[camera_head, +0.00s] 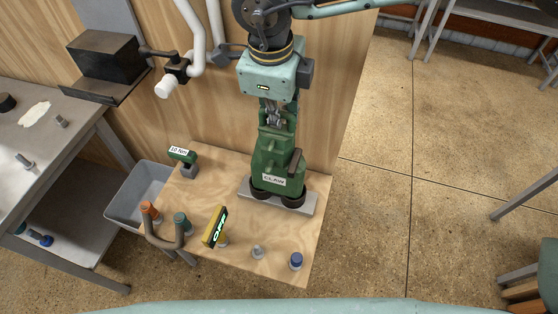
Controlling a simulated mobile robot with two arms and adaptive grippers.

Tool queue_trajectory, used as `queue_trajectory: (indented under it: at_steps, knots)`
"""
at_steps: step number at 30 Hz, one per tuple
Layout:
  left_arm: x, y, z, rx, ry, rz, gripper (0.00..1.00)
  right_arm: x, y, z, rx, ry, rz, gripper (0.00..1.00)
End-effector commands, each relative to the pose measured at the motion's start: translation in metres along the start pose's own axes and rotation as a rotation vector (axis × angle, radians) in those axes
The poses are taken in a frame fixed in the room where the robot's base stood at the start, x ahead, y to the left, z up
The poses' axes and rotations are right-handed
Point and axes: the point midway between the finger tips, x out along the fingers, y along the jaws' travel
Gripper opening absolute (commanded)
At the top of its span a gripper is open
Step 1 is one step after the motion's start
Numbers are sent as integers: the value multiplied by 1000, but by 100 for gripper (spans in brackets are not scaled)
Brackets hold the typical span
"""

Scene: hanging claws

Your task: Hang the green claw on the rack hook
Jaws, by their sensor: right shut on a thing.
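The green claw (272,160), with a white "CLAW" label, is upright at the right side of the wooden worktop (230,267). Its dark round lower ends are at a grey plate (300,206); I cannot tell whether they rest on it or are just above. My right gripper (275,119) points down from above and is shut on the top of the claw. The mint gripper body partly hides the wooden panel behind. My left gripper is not in view. I cannot clearly pick out the rack hook.
White pipes (198,45) with dark fittings run down the wooden panel (330,75). A "10 Nm" tool (184,157), a yellow "OFF" sign (213,229), a blue-topped knob (296,260) and a grey U-shaped bar (165,242) are on the worktop. A grey bin (125,207) stands at left.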

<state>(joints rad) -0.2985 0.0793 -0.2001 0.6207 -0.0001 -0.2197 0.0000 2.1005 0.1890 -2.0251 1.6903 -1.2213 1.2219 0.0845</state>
Motion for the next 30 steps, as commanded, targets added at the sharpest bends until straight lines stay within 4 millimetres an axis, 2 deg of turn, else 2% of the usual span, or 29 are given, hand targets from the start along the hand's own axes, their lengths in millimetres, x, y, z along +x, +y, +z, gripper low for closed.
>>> queue_trajectory:
  at_steps: [30]
  knots:
    - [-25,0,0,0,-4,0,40,-55,-8,1,2,-4,1,0]
